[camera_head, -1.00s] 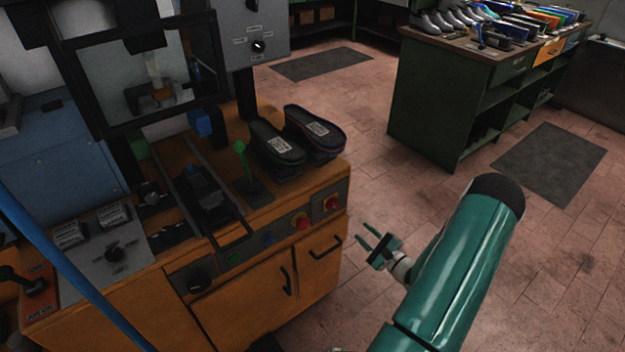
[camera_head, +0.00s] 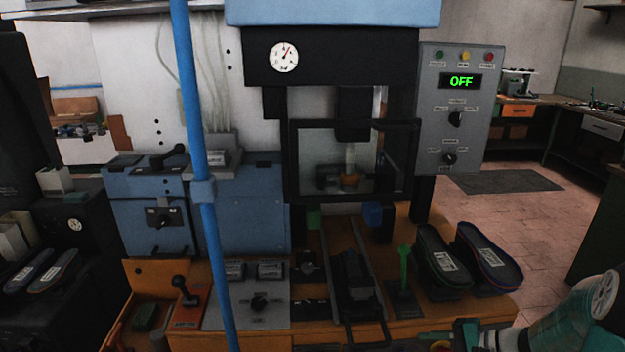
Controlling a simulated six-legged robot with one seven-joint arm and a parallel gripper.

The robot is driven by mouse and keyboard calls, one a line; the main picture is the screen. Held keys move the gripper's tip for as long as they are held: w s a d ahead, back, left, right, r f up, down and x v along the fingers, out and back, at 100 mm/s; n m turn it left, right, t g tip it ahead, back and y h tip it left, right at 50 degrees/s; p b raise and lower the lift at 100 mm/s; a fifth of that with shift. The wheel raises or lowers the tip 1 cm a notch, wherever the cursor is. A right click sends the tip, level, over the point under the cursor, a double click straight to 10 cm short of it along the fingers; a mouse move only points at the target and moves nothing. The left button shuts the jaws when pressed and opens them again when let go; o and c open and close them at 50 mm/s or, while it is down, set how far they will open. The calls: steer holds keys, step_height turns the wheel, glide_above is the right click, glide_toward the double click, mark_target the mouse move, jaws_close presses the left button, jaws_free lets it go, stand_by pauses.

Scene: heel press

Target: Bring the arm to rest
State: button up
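My arm (camera_head: 572,318) shows as a teal link with a pale round joint cap at the lower right, in front of the press bench. My gripper is not in view now; the lower picture edge cuts off the rest of the arm. The heel press (camera_head: 330,58) stands in the middle, with a clear guard (camera_head: 297,165) framed in black. Its control panel (camera_head: 438,128) reads OFF in green on the display (camera_head: 461,81).
Two dark soles (camera_head: 443,262) (camera_head: 490,258) lie on the orange bench (camera_head: 410,325), near a green lever (camera_head: 404,265). A blue pole (camera_head: 196,130) crosses the view at left. A blue machine (camera_head: 150,212) stands left. Open floor (camera_head: 535,215) and a dark mat (camera_head: 506,181) lie right.

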steer(key=s+a+r+n+h, duration=1)
steer(key=s+r, duration=0.5)
steer(key=r, duration=0.2)
steer(key=a+n, duration=0.1)
steer(key=a, duration=0.1)
steer(key=shift+a+r+n+g+h, duration=0.2)
steer(key=shift+a+n+g+h, duration=0.1)
steer(key=shift+a+n+h, duration=0.1)
